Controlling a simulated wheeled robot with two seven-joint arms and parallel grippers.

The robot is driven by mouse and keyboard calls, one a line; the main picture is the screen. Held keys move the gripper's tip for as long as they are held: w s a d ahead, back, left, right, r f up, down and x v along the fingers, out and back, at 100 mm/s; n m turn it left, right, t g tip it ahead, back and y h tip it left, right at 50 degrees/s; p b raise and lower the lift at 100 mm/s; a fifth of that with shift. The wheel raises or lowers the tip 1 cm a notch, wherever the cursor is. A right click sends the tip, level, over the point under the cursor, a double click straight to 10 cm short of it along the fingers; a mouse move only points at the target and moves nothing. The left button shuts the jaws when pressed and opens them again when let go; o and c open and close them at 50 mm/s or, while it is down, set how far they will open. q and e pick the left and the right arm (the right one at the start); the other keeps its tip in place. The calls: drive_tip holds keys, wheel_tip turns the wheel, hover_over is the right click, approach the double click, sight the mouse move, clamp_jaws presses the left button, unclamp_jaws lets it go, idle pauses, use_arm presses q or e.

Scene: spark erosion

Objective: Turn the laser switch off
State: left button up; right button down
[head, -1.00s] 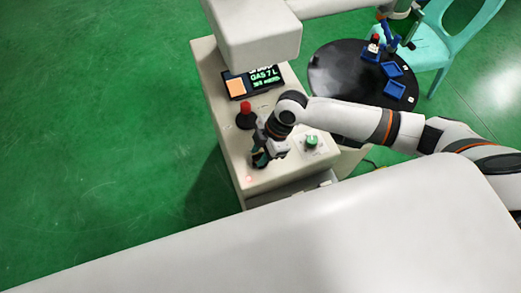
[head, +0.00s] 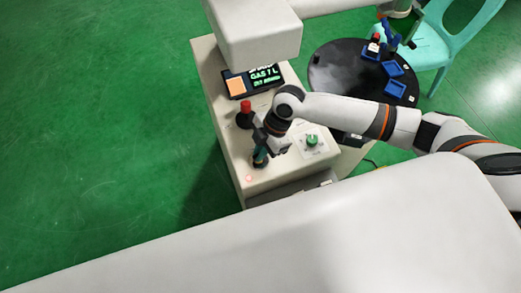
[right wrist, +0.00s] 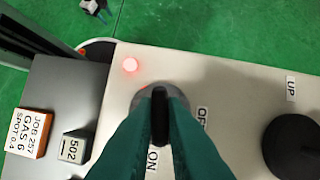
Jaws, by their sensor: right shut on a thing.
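The laser switch (right wrist: 160,115) is a black bar handle on a round grey base, with ON and OFF labels beside it. In the right wrist view the bar runs up and down, its lower end toward ON. My right gripper (right wrist: 160,120) is shut on the bar, its teal fingers on both sides. In the head view the right gripper (head: 260,156) hides most of the switch. A red lamp (right wrist: 130,65) glows near the switch; it also shows in the head view (head: 249,178).
A black round table (head: 330,75) holds blue trays. Green floor left is clear.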

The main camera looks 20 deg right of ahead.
drive_tip(key=n+g, duration=0.1)
drive_tip(key=n, duration=0.1)
drive_tip(key=n+b, duration=0.1)
drive_tip(key=n, duration=0.1)
drive_tip(key=shift+w+n+g+h, duration=0.2)
drive_tip(key=shift+n+g+h, duration=0.1)
drive_tip(key=shift+g, duration=0.1)
drive_tip(key=n+h+b, duration=0.1)
drive_tip(key=n, duration=0.2)
drive_tip(key=shift+a+n+g, duration=0.1)
drive_tip(key=shift+n+g, duration=0.2)
drive_tip(key=shift+g, duration=0.1)
drive_tip(key=n, duration=0.2)
drive_tip(key=n+h+b, duration=0.1)
drive_tip(key=n, duration=0.1)
drive_tip(key=shift+w+a+g+h, duration=0.15)
drive_tip(key=shift+g+h, duration=0.15)
drive_tip(key=shift+g, duration=0.1)
drive_tip(key=shift+n+h+b, duration=0.55)
drive_tip(key=shift+n+h, duration=0.05)
drive_tip(key=shift+n, duration=1.5)
drive_tip(key=c, duration=1.5)
unclamp_jaws()
drive_tip(key=shift+r, duration=0.1)
drive_tip(key=b+v, duration=0.2)
drive_tip(key=v, duration=1)
drive_tip(key=shift+w+a, duration=0.1)
drive_tip(key=shift+a, duration=0.05)
